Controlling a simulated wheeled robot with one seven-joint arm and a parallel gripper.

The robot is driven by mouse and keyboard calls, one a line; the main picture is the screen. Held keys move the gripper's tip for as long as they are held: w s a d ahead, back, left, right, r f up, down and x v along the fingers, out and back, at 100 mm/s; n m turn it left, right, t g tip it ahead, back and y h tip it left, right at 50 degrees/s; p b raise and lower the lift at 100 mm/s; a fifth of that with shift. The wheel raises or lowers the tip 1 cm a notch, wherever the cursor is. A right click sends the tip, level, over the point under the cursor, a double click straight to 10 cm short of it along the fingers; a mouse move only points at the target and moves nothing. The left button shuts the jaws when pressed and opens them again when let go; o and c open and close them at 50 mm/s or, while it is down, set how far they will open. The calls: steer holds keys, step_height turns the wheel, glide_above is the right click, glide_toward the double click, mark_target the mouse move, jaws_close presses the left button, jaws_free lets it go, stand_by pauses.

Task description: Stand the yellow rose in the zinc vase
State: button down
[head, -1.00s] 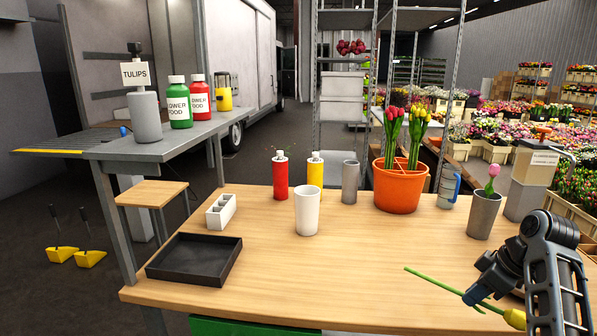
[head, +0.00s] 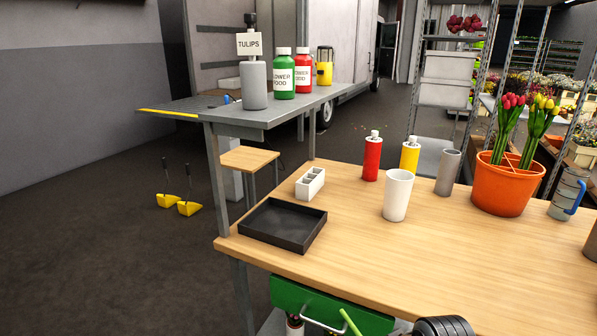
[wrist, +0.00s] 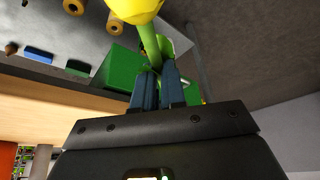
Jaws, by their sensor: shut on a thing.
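My gripper (wrist: 158,78) is shut on the green stem of the yellow rose (wrist: 149,40), just below its yellow bloom, in the wrist view. The bloom is cut off by the top of that picture. In the head view only a piece of green stem (head: 351,321) shows at the bottom edge, in front of the table, beside a dark part of my arm. A plain grey cylinder vase (head: 448,172) stands upright on the table left of the orange pot. Another grey vase (head: 591,243) is cut off at the right edge. I cannot tell which is zinc.
The wooden table (head: 350,240) holds a black tray (head: 283,226), a white divided holder (head: 310,183), a white cup (head: 397,195), red (head: 372,158) and yellow (head: 409,156) bottles, an orange tulip pot (head: 507,185) and a blue-handled mug (head: 568,194). Its front middle is clear.

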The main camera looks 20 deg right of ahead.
steer(key=w+a+f, duration=0.3)
steer(key=w+a, duration=0.2)
steer(key=a, duration=0.4)
steer(key=shift+a+f, duration=0.25)
steer(key=shift+a, duration=0.15)
steer(key=shift+d, duration=0.15)
